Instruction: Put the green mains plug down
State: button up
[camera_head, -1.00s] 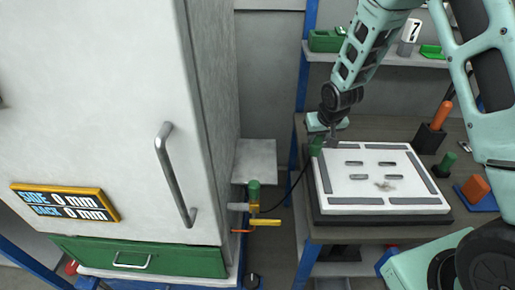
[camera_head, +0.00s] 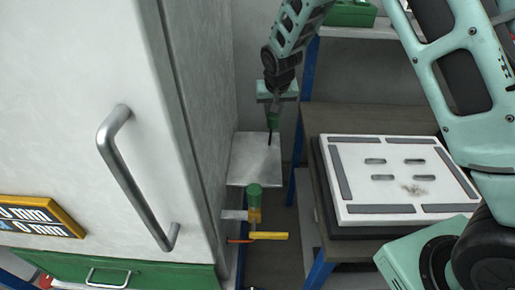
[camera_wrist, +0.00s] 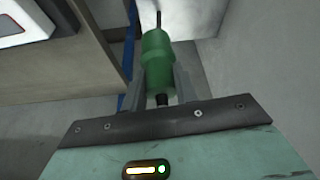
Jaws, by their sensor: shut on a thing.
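The green mains plug (camera_wrist: 158,62) is held between the two fingers of my gripper (camera_wrist: 165,85) in the wrist view, with a dark cable or pin running from its far end. In the head view my gripper (camera_head: 275,108) points down, shut on the green plug (camera_head: 273,119). The plug appears over the small pale shelf (camera_head: 250,168) between the white cabinet and the workbench. The dark piece below the plug overlaps the shelf in the picture. I cannot tell whether it touches.
The white cabinet (camera_head: 75,100) with its metal handle (camera_head: 130,180) stands at left. A green-capped valve with a yellow lever (camera_head: 268,236) sits in front of the shelf. The workbench (camera_head: 385,118) at right bears a white slotted plate (camera_head: 400,205). The shelf looks otherwise bare.

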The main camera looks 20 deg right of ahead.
jog(key=w+a+b, duration=0.1)
jog(key=w+a, duration=0.2)
jog(key=a, duration=0.1)
notch_tip(320, 180, down, 9)
jog(key=shift+s+d+r+p, duration=0.1)
jog(key=shift+s+p, duration=0.05)
jog(key=shift+p, duration=0.4)
jog(key=o, duration=1)
jog(key=b+v, duration=0.1)
jog(key=v, duration=1)
jog(key=s+a+r+n+g+y, duration=0.1)
jog(key=s+a+r+n, duration=0.25)
jog(key=s, duration=0.75)
jog(key=s+a+r+n+g+y, duration=0.1)
jog(key=s+a+r+n+g, duration=0.2)
jog(key=s, duration=0.9)
jog(key=s+d+n, duration=0.1)
jog(key=s+n, duration=0.2)
jog(key=s, duration=1.2)
jog(key=shift+s+d+r, duration=0.15)
jog(key=shift+s+r, duration=0.15)
